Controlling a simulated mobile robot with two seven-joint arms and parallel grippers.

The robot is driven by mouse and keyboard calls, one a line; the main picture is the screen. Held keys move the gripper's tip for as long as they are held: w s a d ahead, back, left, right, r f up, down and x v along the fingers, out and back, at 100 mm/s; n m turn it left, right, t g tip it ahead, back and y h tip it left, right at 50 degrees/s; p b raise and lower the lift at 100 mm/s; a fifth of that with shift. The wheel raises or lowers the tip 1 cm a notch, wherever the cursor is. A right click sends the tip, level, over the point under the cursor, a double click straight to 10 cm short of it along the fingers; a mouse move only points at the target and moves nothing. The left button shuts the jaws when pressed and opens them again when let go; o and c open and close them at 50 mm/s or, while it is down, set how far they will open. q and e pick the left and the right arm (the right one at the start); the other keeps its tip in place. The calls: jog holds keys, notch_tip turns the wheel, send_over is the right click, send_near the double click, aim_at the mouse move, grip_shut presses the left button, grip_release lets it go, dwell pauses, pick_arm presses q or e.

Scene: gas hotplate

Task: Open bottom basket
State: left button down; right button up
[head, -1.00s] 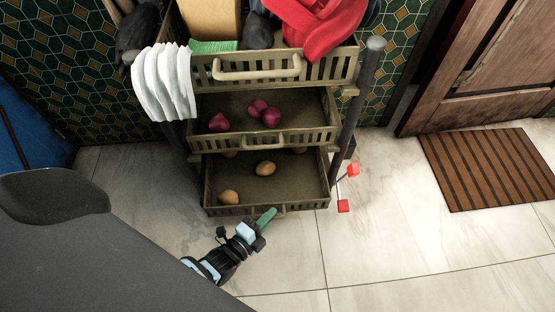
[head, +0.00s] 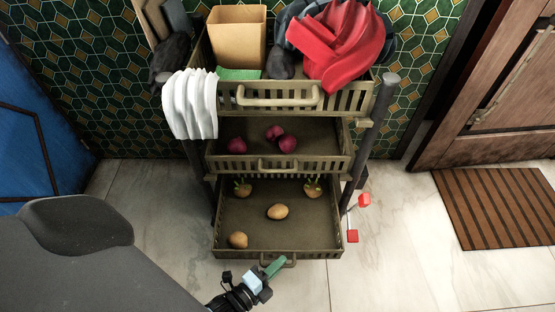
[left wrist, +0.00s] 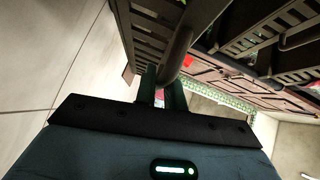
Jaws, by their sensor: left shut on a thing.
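The bottom basket (head: 262,222) is a dark olive slatted drawer, pulled well out from the rack. Potatoes (head: 278,212) and root vegetables with green tops (head: 313,189) lie in it. My left gripper (head: 272,266) is at the front of this basket, shut on its handle (head: 290,262). In the left wrist view the green fingers (left wrist: 161,90) close around the curved dark handle (left wrist: 176,55), with the slatted basket front (left wrist: 145,35) beside it. My right gripper is not in view.
Above are the middle basket (head: 230,165) with purple onions and the top basket (head: 355,101) with a red cloth (head: 343,48) and a white cloth (head: 190,105). A striped mat (head: 490,208) lies at the right by the door. The tiled floor in front is clear.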

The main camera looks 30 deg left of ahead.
pick_arm(q)
jog(key=c, duration=1.5)
grip_release()
jog(key=shift+s+a, duration=0.1)
jog(key=shift+s, duration=0.25)
jog(key=p+v, duration=0.2)
jog(key=v, duration=0.5)
jog(key=shift+r, duration=0.1)
